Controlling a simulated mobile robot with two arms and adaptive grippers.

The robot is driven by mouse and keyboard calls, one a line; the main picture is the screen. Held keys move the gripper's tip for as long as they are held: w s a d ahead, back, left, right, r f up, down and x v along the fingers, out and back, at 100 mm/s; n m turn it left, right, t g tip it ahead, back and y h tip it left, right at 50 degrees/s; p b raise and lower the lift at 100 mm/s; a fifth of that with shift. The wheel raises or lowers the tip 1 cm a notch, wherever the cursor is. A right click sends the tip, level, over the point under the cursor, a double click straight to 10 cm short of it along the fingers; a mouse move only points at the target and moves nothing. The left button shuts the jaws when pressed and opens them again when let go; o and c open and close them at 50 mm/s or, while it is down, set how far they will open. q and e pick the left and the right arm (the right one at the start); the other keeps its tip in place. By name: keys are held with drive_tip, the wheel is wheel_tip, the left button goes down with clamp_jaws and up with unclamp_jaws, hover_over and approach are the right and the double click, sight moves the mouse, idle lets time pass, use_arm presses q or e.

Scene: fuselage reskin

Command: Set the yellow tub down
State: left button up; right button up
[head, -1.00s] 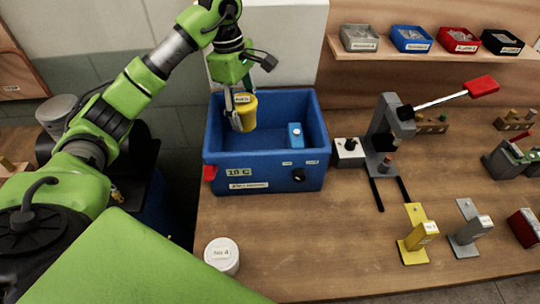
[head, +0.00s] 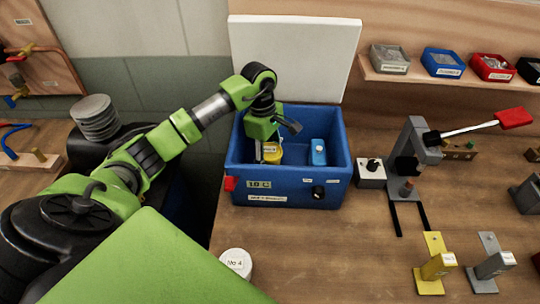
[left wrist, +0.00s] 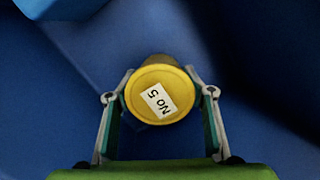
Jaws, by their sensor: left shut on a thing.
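The yellow tub (head: 271,153) is inside the blue bin (head: 287,190), at its left side. In the left wrist view the yellow tub (left wrist: 158,92) shows its round lid with a "No 5" label. My left gripper (head: 264,155) reaches down into the bin and is shut on the tub. In the left wrist view its two fingers (left wrist: 160,95) stand on either side of the tub. Whether the tub touches the bin floor cannot be told. My right gripper is not in view.
A blue block-like item (head: 318,152) lies in the bin to the right of the tub. A white tub marked "No 4" (head: 236,262) stands on the table in front. A lever press (head: 415,150) stands to the right of the bin.

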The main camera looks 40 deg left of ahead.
sight(266, 149)
use_arm(q)
drive_tip(key=shift+f, duration=0.1)
drive_tip(key=o, duration=1.3)
drive_tip(key=shift+r, duration=0.35)
drive_tip(key=r+b, duration=0.1)
drive_tip(key=r, duration=0.2)
drive_tip(key=a+r+b, duration=0.1)
drive_tip(key=r, duration=0.3)
drive_tip(key=r+b, duration=0.1)
drive_tip(key=r, duration=0.2)
drive_tip(key=shift+a+r, duration=0.15)
drive_tip(key=shift+r, duration=0.1)
drive_tip(key=shift+r+b, duration=0.3)
drive_tip(key=shift+r, duration=0.25)
